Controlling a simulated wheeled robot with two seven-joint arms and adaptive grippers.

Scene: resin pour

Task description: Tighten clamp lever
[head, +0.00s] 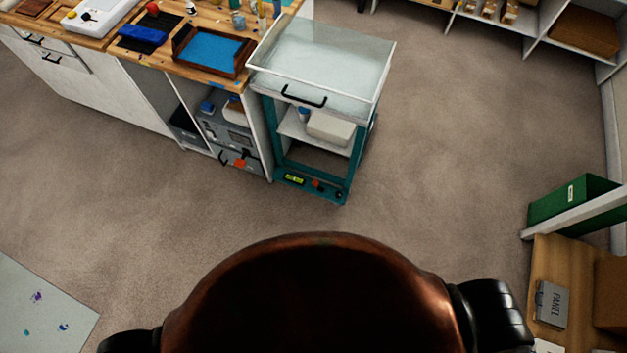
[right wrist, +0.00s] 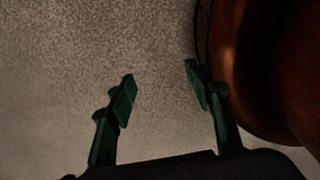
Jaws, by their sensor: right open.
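No clamp lever can be made out in either view. A workbench (head: 115,75) with a wooden top stands at the upper left of the head view. On it is a wooden frame with a blue sheet (head: 210,48). My right gripper (right wrist: 160,88) shows in the right wrist view with its two green-tipped fingers apart and nothing between them. It hangs over bare floor beside my own copper-coloured body. Neither gripper shows in the head view, and my left gripper is not seen.
A teal-framed cabinet (head: 271,130) with a clear lid and black handle stands at the bench's right end. A stained mat (head: 45,300) lies lower left. The middle floor is clear.

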